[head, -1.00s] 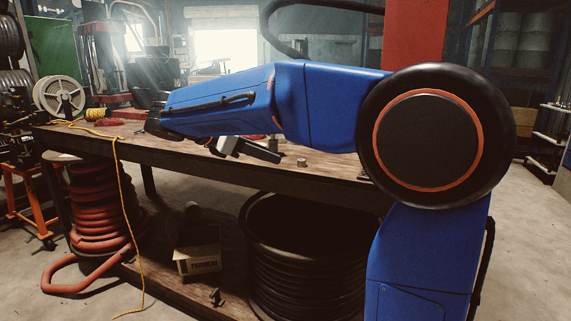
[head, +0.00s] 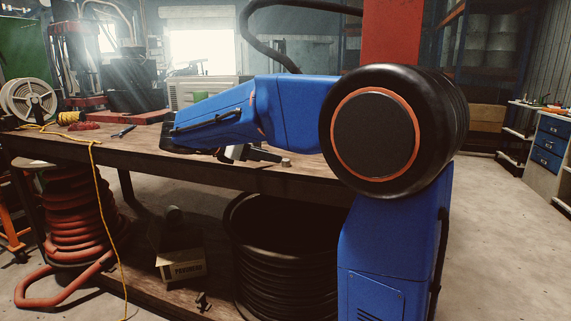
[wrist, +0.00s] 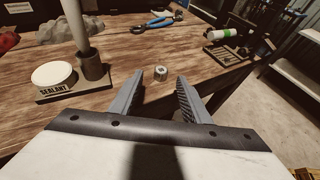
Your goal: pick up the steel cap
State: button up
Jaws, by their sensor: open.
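The steel cap (wrist: 160,73) is a small grey metal cylinder with a hole or dark mark in its top. It stands on the wooden bench, just ahead of and between my fingertips in the wrist view. It also shows in the head view (head: 286,162) near the bench's front edge. My gripper (wrist: 160,84) is open and empty, with its two ridged grey fingers apart. In the head view my gripper (head: 264,155) is just left of the cap, its rear part hidden behind my blue arm.
A sealant tin (wrist: 53,76) and a grey holder (wrist: 93,68) with a pale tube stand left of the left finger. The bench's edge (wrist: 222,92) is close on the right.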

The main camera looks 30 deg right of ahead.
aim_at(285, 160)
jog(key=shift+x, duration=3.05)
jog(key=shift+s, duration=0.15)
jog(key=shift+c, duration=0.6)
grip_shut()
